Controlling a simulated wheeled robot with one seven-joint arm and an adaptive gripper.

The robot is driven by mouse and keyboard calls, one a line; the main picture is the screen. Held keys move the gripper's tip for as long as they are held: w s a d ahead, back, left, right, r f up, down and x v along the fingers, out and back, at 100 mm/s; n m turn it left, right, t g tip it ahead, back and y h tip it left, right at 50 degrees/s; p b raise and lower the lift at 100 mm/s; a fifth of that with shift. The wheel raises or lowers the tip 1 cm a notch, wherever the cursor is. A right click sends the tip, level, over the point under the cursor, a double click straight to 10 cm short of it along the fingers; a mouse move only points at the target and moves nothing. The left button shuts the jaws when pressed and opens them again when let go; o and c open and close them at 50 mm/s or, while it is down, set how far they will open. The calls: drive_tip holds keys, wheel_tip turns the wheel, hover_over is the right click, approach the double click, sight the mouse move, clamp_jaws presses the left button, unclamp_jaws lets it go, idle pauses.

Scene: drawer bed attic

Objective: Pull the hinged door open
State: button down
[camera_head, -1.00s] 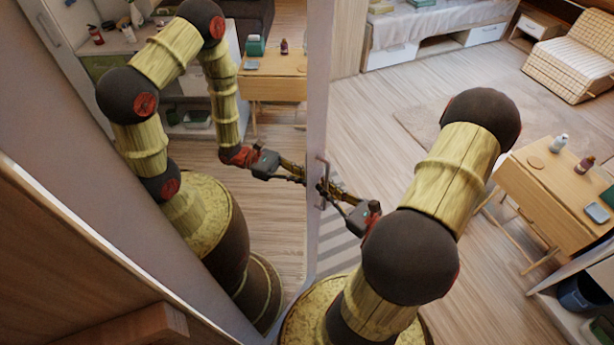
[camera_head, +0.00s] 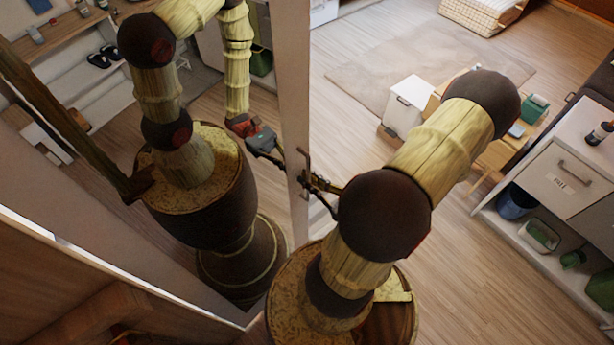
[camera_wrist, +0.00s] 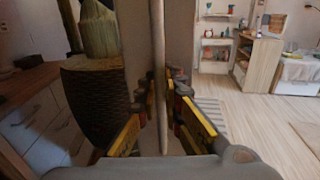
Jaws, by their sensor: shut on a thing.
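The hinged door is a tall mirrored panel (camera_head: 225,85) with a pale edge (camera_head: 296,70), filling the left half of the head view. It stands at an angle, and its mirror reflects my arm and base. A thin upright bar handle (camera_head: 304,163) is near the door's free edge. My gripper (camera_head: 310,182) is at this handle, with its fingers shut on it. In the wrist view, the handle (camera_wrist: 158,60) runs vertically between the two yellow-and-dark fingers of my gripper (camera_wrist: 158,112). My arm hides part of the gripper in the head view.
A brown wooden surface (camera_head: 60,285) lies at lower left beside the door. At right stands a white cabinet (camera_head: 565,180) with a drawer and open shelf. A white bin (camera_head: 407,105) and small wooden table (camera_head: 492,158) are farther back. Wooden floor (camera_head: 455,245) is clear between.

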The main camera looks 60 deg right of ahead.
sight(310, 162)
drive_tip(key=shift+s, duration=0.15)
drive_tip(key=c, duration=2.1)
unclamp_jaws()
drive_tip(key=shift+o, duration=0.6)
wheel_tip(310, 162, up, 10)
